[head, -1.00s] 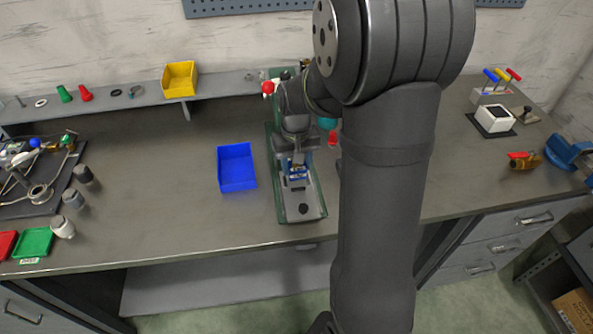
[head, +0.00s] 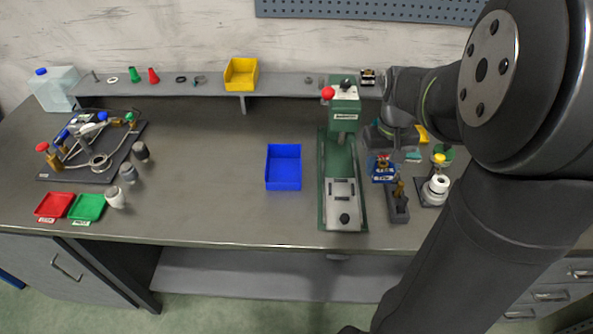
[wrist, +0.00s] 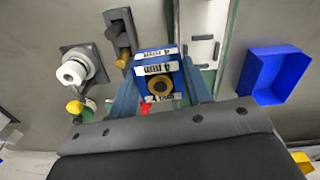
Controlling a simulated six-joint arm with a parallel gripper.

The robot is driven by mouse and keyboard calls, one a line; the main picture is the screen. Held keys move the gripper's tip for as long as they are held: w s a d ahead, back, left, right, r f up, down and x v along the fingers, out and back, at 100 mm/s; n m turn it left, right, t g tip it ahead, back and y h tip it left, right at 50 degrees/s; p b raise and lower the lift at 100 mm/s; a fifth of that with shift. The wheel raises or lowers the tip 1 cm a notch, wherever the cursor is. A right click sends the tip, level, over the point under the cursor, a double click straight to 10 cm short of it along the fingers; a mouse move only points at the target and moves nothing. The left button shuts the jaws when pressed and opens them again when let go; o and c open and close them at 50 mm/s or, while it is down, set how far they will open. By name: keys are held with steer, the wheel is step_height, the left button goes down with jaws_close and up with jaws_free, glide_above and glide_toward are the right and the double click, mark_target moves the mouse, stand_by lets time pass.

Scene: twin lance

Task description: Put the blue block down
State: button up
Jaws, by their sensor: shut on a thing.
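The blue block (head: 382,168) has white labels and a brass ring on its face, which shows in the wrist view (wrist: 150,64). My gripper (wrist: 160,88) is shut on it, with one blue-grey finger on each side. In the head view my gripper (head: 385,152) is just right of the green press (head: 343,118), with the block beside the press's base. I cannot tell whether the block touches the bench or hangs above it. My wrist and arm hide part of the bench behind it.
A dark holder with a brass piece (head: 398,203) stands close in front of the block. A white round fitting (head: 436,188) is to its right. An empty blue bin (head: 283,168) is left of the press. Bare bench (head: 210,175) lies further left.

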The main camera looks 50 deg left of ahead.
steer(key=s+a+f, duration=0.1)
steer(key=s+a, duration=0.4)
steer(key=a, duration=0.7)
steer(key=s+a+f, duration=0.1)
steer(key=s+a, duration=0.3)
steer(key=a, duration=0.9)
glide_above(284, 173)
step_height(284, 173, down, 6)
steer(key=shift+r, duration=0.25)
steer(key=shift+w+f, duration=0.1)
steer(key=shift+f, duration=2.15)
steer(key=shift+f, duration=0.1)
steer(key=o, duration=0.9)
steer(key=shift+o, duration=0.2)
step_height(284, 173, up, 12)
